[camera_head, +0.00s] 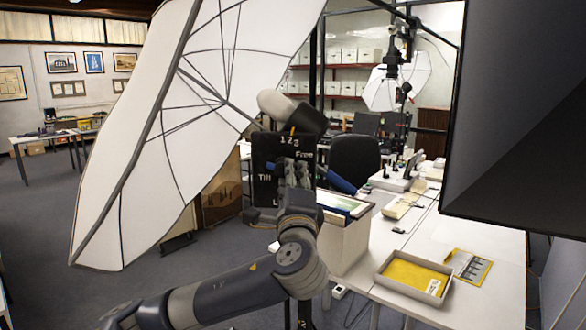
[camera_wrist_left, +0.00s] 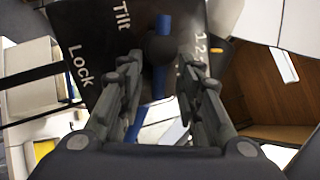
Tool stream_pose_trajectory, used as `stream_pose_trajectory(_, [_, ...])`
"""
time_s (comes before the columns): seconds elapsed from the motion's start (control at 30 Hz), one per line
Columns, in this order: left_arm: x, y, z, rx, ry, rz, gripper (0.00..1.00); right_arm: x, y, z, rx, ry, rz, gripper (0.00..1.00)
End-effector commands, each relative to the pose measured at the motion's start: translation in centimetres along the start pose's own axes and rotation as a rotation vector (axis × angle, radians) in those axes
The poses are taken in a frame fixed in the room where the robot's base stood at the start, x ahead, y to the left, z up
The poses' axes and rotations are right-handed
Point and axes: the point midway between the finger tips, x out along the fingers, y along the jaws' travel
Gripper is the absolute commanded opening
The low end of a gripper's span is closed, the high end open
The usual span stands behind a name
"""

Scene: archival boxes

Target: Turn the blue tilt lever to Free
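A black panel (camera_head: 264,186) with white labels "1 2 3", "Free", "Tilt" and a partly hidden "Lock" stands behind my left gripper (camera_head: 297,172). The blue tilt lever (camera_head: 340,183) sticks out to the right of the gripper in the head view; its middle is hidden there. In the left wrist view the panel (camera_wrist_left: 98,40) fills the upper left, and the blue lever (camera_wrist_left: 158,82) runs past a dark round hub (camera_wrist_left: 160,47) and between the fingers. My left gripper (camera_wrist_left: 161,100) is open, with gaps beside the lever; contact cannot be told. My right gripper is not in view.
A large white umbrella reflector (camera_head: 160,130) stands left of the panel. A light box (camera_head: 343,243) is just right of my left arm. The white table (camera_head: 485,285) carries a yellow-lined tray (camera_head: 413,275). A black softbox (camera_head: 515,120) hangs at the right. Grey floor is open at left.

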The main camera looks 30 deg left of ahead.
Motion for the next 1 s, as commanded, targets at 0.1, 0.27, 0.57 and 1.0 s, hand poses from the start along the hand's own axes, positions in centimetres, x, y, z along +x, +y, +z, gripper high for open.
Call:
stream_pose_trajectory(0.1, [0.8,-0.1,0.0,0.001,0.0,0.001,0.32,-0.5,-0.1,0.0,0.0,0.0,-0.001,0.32])
stream_pose_trajectory(0.27, [1.1,0.1,0.0,0.0,0.001,0.001,0.32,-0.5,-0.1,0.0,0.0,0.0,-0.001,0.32])
stream_pose_trajectory(0.57, [1.0,0.1,0.0,0.0,0.001,0.0,0.0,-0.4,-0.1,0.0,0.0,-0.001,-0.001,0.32])
stream_pose_trajectory(1.0, [1.0,-0.1,-0.2,-0.156,-0.029,0.026,0.0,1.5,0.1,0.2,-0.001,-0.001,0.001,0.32])
